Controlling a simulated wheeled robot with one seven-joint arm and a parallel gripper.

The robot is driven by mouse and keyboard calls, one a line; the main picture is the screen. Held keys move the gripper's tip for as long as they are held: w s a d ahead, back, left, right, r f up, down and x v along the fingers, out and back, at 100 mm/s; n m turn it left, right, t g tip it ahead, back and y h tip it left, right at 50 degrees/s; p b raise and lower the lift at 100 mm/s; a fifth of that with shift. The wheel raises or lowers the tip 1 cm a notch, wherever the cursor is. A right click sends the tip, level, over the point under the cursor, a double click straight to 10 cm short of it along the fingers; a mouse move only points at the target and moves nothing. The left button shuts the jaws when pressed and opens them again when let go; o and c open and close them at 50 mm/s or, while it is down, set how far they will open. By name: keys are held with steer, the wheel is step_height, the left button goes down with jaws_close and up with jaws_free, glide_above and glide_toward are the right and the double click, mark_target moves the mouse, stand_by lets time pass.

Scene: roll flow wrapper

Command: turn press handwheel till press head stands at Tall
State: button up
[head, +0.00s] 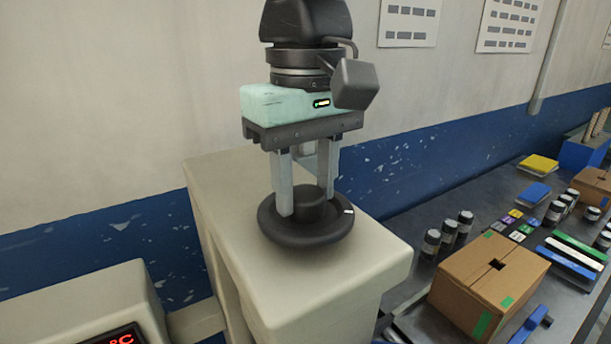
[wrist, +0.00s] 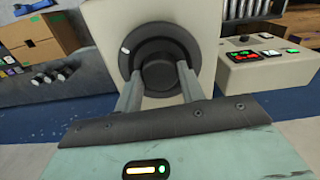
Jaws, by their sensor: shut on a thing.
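The press handwheel (head: 306,238) is a black round wheel with a raised hub (head: 310,205) and a white mark on its rim. It lies on top of a cream housing (head: 390,255). My gripper (head: 300,208) points straight down over it, its two grey fingers shut on the hub. In the wrist view the fingers (wrist: 160,85) reach either side of the hub, and the handwheel (wrist: 160,48) shows its white mark at the upper left. The press head and the Tall marking cannot be made out in either view.
A cardboard box (head: 490,275) with green tape stands on the grey bench at the right, near several dark jars (head: 448,235). A machine with a red display (head: 120,335) is at the lower left; the wrist view shows a control panel (wrist: 262,62). A wall stands close behind.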

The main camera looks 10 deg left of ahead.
mark_target(306, 192)
steer(key=m, duration=0.4)
steer(key=shift+m, duration=0.4)
steer(key=shift+m+p, duration=0.3)
steer(key=shift+m, duration=2.2)
steer(key=o, duration=1)
step_height(306, 192, up, 17)
steer(key=shift+r+b, duration=0.2)
steer(key=shift+b, duration=0.5)
